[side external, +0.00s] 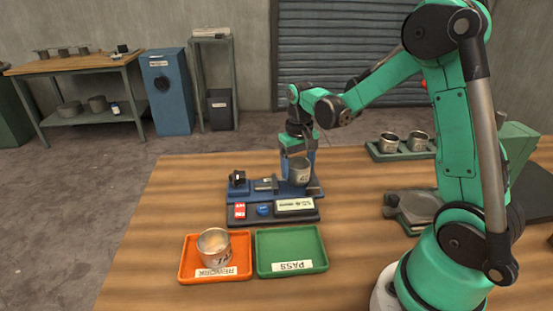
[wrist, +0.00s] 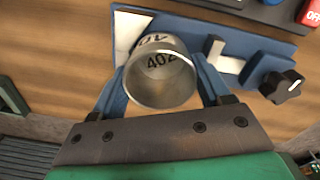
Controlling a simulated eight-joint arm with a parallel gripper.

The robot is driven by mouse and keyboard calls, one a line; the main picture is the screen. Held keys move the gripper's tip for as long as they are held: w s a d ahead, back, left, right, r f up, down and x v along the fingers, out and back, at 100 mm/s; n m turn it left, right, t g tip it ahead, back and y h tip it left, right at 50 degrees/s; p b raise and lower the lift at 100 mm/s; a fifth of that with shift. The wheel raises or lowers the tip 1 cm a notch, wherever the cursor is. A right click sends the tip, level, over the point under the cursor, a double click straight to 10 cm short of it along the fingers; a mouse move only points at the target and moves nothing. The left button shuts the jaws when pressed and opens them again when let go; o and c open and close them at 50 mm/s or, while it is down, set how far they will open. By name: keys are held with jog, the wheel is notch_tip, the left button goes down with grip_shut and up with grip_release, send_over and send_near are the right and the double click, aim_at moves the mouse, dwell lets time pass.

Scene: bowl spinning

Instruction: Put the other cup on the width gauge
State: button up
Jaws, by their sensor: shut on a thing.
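My gripper (side external: 300,160) is shut on a metal cup (side external: 300,175) at the right end of the blue width gauge (side external: 240,192). In the wrist view my gripper's two blue fingers (wrist: 160,92) flank this cup (wrist: 165,85), which has dark figures reading about "402". Beneath it lies the blue gauge plate (wrist: 185,22) with a pale block and a black knob (wrist: 282,86). I cannot tell whether the cup touches the plate. Another cup (side external: 213,248) stands upright in the orange tray marked REWORK.
The orange tray (side external: 184,262) and the empty green PASS tray (side external: 291,242) lie at the front. A dark panel (side external: 272,219) with a red switch and blue button adjoins the gauge. Two cups (side external: 389,142) (side external: 417,140) stand in a green rack (side external: 403,156) at the back right.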

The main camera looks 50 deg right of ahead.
jog(key=shift+f, duration=0.55)
jog(key=shift+f, duration=0.3)
dwell(0.4)
jog(key=o, duration=1.2)
jog(key=shift+o, duration=0.2)
notch_tip(320, 180, up, 8)
dwell(0.4)
